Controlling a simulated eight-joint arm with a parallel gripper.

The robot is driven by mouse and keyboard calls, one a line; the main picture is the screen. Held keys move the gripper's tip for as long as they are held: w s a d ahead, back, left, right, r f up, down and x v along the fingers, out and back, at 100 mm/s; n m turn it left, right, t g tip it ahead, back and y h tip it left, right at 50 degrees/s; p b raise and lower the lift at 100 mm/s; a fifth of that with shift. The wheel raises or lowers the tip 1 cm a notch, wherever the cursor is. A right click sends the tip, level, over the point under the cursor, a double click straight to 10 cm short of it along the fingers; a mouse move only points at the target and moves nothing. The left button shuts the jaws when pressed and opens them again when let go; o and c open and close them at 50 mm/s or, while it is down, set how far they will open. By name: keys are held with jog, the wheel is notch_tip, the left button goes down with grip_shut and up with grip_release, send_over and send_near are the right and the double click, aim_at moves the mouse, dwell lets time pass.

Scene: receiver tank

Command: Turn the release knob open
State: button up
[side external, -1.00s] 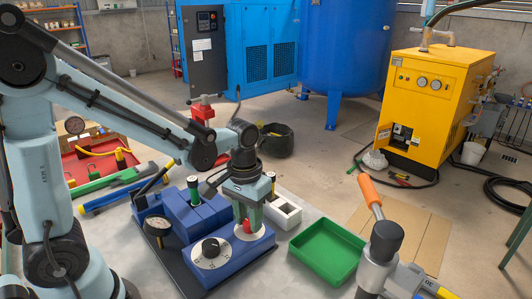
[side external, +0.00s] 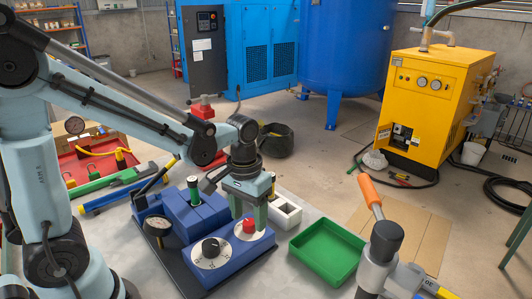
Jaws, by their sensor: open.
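A blue block (side external: 214,275) carries two knobs on white dials. A black knob (side external: 211,247) sits on the front left dial, and a red knob (side external: 249,226) sits on the right dial. No label tells me which one is the release knob. My gripper (side external: 248,217) points down over the red knob, with its fingers apart, one to each side of the knob's top. The red knob shows between them. I cannot tell whether either finger touches it. The gripper holds nothing.
A white two-hole block (side external: 288,213) is behind right.

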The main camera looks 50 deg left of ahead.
aim_at(243, 229)
notch_tip(243, 229, up, 11)
jog(key=shift+a, duration=0.2)
dwell(0.4)
jog(key=shift+s, duration=0.15)
jog(key=shift+s+a+f+m+t, duration=0.15)
jog(key=shift+s+f+m+t, duration=0.4)
jog(key=shift+t, duration=0.65)
jog(key=shift+s+a+f+m+t, duration=0.25)
jog(key=shift+s+f+t, duration=0.5)
jog(key=shift+t, duration=0.45)
jog(key=shift+s+a+f+m+t, duration=0.1)
jog(key=shift+s+f+m+t, duration=0.45)
jog(key=shift+t, duration=0.65)
